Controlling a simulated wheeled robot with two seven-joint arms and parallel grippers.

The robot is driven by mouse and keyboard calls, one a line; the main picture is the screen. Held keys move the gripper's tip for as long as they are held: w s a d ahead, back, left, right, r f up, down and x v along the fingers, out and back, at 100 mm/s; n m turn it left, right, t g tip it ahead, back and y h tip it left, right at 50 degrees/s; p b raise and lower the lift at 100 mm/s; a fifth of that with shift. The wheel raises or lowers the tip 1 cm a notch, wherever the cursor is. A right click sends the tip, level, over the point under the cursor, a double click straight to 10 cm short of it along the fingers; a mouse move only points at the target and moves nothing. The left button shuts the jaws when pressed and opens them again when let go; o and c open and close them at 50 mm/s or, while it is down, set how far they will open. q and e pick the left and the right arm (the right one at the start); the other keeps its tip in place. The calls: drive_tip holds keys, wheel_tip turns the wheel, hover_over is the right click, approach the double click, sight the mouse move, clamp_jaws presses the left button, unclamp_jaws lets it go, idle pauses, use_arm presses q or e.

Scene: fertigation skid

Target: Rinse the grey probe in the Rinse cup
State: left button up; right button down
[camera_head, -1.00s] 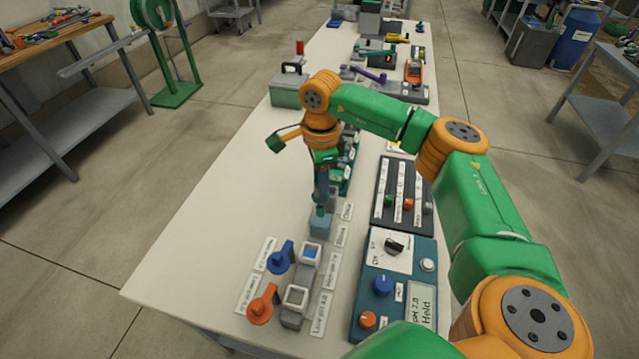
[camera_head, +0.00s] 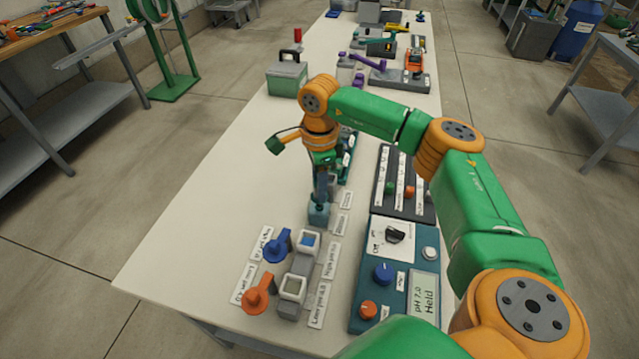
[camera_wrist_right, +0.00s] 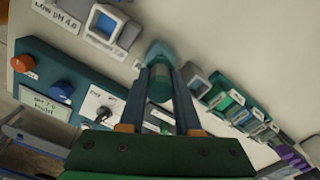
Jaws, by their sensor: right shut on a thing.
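My right gripper (camera_head: 320,190) is shut and points down directly above the teal Rinse cup (camera_head: 319,215). In the right wrist view, a grey-green cylinder, seemingly the grey probe (camera_wrist_right: 159,88), sits between its two fingers. The Rinse cup (camera_wrist_right: 158,51) shows just beyond the fingertips there. The probe's lower end lines up with the cup mouth; I cannot tell how deep it reaches. My left gripper is not in view.
A teal control box (camera_head: 385,310) is to the right. The bench left of the arm is clear.

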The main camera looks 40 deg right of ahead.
drive_tip(key=shift+r, duration=0.15)
drive_tip(key=shift+f+b, duration=0.7)
drive_tip(key=shift+f, duration=0.1)
drive_tip(key=shift+r, duration=0.1)
drive_tip(key=shift+r+p, duration=0.85)
drive_tip(key=shift+p, duration=0.05)
drive_tip(key=shift+f, duration=0.15)
drive_tip(key=shift+f+b, duration=0.75)
drive_tip(key=shift+f, duration=0.05)
